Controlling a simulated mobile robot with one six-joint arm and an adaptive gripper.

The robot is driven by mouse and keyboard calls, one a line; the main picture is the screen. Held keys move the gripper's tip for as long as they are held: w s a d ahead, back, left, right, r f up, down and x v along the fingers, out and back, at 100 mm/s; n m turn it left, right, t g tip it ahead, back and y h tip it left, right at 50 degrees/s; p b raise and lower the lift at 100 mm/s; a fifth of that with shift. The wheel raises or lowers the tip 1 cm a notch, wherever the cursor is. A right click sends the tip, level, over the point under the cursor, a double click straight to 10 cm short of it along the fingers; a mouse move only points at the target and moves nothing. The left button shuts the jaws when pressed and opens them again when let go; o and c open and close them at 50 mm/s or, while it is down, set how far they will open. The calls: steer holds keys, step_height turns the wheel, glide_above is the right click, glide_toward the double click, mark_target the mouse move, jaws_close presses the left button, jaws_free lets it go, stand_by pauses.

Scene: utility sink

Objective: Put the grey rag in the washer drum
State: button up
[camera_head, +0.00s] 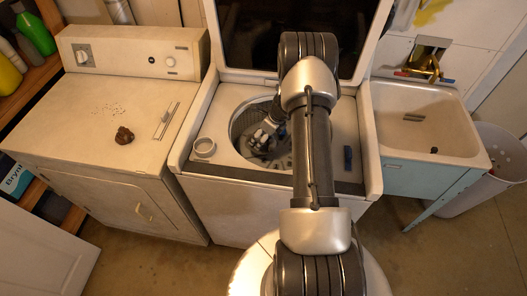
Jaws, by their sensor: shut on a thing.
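The washer, with its dark lid raised, stands in the middle, and its round metal drum (241,122) is open at the top. My gripper (261,140) is down inside the drum opening, left of my arm, with its fingers shut on a grey, cloth-like thing, the grey rag (262,156). The rag is small in the picture and partly covered by the fingers. I cannot tell whether it touches the drum's floor. My forearm hides the right part of the drum opening.
A dryer (85,135) with a brown lump (124,135) stands left. A sink (425,120) and a pale bin (490,180) stand right.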

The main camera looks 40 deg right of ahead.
step_height(320, 180, down, 9)
steer(key=shift+r+b, duration=0.2)
steer(key=shift+b, duration=0.75)
steer(key=o, duration=1.1)
steer(key=shift+r, duration=0.15)
